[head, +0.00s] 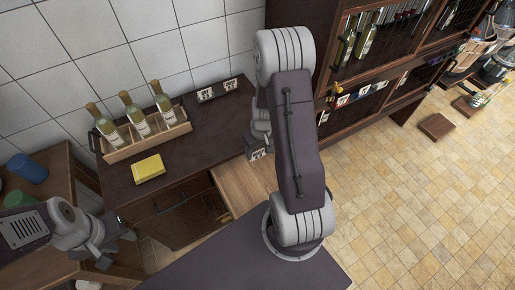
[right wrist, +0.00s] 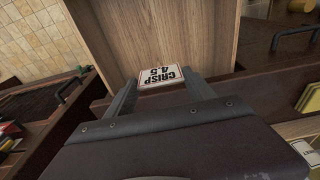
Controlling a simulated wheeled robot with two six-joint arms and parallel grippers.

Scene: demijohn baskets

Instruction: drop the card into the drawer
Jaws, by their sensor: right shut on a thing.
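The white card (right wrist: 163,77) printed "CRISP 4.5" is held between the fingertips of my right gripper (right wrist: 160,90) in the right wrist view. In the head view the card (head: 258,154) shows small beside the right gripper, which the arm partly hides. The drawer (head: 243,184) is pulled out from the dark cabinet, and its light wood inside is partly hidden by my arm. The same wood (right wrist: 165,35) lies beyond the card in the wrist view. My left gripper (head: 115,248) is apart from these at the lower left, open and empty.
On the dark cabinet top (head: 215,135) stand a wooden crate (head: 150,142) of bottles, a yellow box (head: 148,168) and small price cards (head: 217,89). A bottle cabinet (head: 345,75) stands at the right. The tiled floor (head: 410,190) is mostly clear.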

